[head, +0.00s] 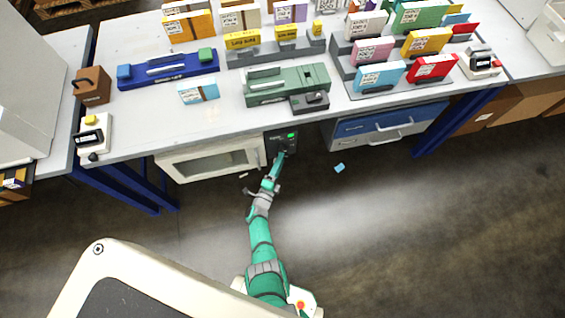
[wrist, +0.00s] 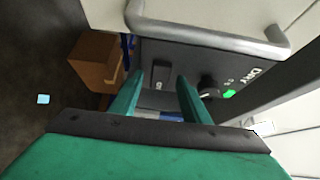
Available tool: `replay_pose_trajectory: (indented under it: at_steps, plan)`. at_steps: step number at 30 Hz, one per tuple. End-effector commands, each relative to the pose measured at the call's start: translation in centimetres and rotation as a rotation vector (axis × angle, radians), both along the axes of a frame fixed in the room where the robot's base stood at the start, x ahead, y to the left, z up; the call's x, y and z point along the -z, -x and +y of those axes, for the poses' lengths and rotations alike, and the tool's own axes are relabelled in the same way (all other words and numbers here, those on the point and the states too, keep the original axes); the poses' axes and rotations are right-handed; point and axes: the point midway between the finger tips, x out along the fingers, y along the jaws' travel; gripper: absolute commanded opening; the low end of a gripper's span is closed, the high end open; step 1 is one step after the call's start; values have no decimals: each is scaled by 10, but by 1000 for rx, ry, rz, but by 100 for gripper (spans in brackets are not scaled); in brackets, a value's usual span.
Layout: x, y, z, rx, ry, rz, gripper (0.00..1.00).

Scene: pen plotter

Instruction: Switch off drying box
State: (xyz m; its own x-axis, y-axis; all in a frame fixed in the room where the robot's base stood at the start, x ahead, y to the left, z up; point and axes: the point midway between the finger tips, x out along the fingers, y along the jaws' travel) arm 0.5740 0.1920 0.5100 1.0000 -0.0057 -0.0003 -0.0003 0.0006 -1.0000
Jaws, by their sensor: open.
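The drying box (head: 258,158) hangs under the table, with a white windowed door and a dark control panel (head: 272,138) at its right. The panel's green light (head: 292,135) is lit. In the wrist view the panel carries the word DRY, a green light (wrist: 229,93), a round black knob (wrist: 208,85) with a white mark, and a dark rocker switch (wrist: 161,74) with white lettering. My gripper (head: 280,156) is open in front of the panel. In the wrist view its fingertips (wrist: 160,80) stand either side of the switch; whether they touch the panel cannot be told.
The door's grey handle (wrist: 205,38) runs close to the panel. A blue drawer unit (head: 385,125) hangs to the right under the table (head: 225,125). A small light-blue piece (head: 339,168) lies on the floor. Blue table legs (head: 130,190) stand at the left.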

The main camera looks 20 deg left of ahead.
Motion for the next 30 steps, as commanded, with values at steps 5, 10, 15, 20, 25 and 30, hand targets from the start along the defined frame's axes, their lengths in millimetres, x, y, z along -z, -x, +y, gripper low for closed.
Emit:
replay_pose_trajectory:
  at_steps: [5,10,15,20,25,30]
  plan:
    - [0,0,0,0,0,0,42]
    - [0,0,0,0,1,0,9]
    - [0,0,0,-2,1,-1,1]
    - [0,-1,-3,-35,0,-4,1]
    - [-1,-2,-6,-104,-1,-6,1]
    - [-2,-3,-8,-167,-1,-9,1]
